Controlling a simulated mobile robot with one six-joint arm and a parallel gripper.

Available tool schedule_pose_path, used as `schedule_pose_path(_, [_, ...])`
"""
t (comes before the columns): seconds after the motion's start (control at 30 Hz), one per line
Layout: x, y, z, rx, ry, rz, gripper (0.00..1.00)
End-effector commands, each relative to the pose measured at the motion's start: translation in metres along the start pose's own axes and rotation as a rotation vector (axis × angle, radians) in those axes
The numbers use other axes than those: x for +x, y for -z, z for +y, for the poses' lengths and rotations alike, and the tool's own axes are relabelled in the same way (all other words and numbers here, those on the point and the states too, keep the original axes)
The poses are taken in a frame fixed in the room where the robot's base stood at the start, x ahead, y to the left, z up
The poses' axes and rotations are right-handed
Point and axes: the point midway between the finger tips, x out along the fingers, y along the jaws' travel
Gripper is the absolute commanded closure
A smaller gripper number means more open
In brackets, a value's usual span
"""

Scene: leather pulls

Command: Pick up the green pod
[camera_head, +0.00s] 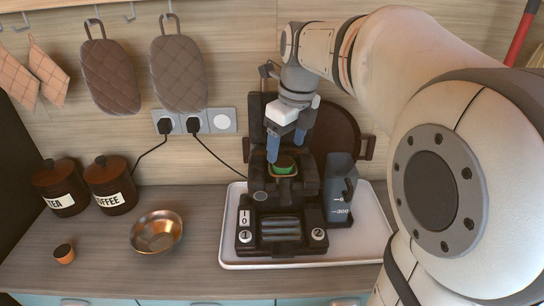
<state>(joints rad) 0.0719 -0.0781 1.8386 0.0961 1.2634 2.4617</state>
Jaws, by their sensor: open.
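The green pod (284,169) sits in the upper part of the dark coffee machine (257,205), with a dark top and a green rim. My gripper (286,148) is over the machine and points down, with two blue fingers. The fingers are apart, with the left fingertip close to the pod's left side in the picture and the right finger higher and behind. I cannot tell whether either finger touches the pod. The pod's lower part is hidden in the machine.
The machine stands on a white tray (372,240) beside a grey measuring jug (340,190). A copper bowl (157,232), an orange pod (64,254) and tea and coffee canisters (110,186) are at left. A round brown tray (338,130) leans behind. Counter between bowl and tray is clear.

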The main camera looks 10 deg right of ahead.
Motion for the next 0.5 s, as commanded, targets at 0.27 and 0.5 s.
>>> schedule_pose_path(0.27, [0.039, -0.002, -0.001, -0.002, -0.001, 0.001, 0.31])
schedule_pose_path(0.5, [0.045, -0.002, -0.001, -0.003, 0.000, 0.000, 0.31])
